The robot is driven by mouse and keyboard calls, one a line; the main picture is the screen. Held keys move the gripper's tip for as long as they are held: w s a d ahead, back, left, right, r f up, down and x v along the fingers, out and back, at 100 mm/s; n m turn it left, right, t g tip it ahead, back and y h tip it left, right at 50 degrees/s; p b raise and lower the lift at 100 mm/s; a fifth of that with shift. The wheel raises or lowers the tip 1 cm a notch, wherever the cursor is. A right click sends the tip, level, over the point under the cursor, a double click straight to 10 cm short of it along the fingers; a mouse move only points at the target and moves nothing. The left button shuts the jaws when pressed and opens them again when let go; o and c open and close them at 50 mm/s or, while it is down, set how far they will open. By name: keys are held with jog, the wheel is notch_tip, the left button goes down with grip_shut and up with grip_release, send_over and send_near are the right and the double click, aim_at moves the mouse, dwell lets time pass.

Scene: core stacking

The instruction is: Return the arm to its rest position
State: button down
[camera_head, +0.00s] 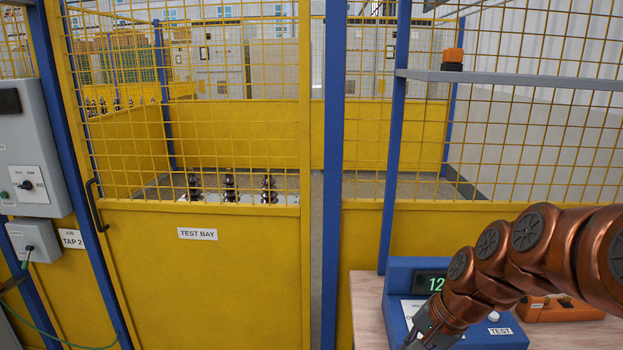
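My arm is copper-coloured and reaches in from the right edge. It bends down over a wooden bench (367,318) at the lower right. My gripper (412,340) is at the arm's lower left end, at the bottom edge of the view, in front of a blue tester box. Its fingertips are small, dark and partly cut off, so I cannot tell whether they are open or shut. I see no object clearly in it.
The blue tester (398,272) has a display and a TEST label. An orange case (560,312) lies behind my arm. A grey shelf (520,79) holds an orange-black item (453,58). A yellow TEST BAY gate (200,270) and grey control boxes (30,150) stand left.

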jog(key=s+f+n+g+h, duration=0.2)
jog(key=s+n, duration=0.6)
jog(key=s, duration=1.5)
jog(key=shift+s+d+n+g+h, duration=0.25)
jog(key=shift+s+n+g+h, duration=0.15)
jog(key=shift+g+h, duration=0.65)
jog(key=shift+f, duration=0.1)
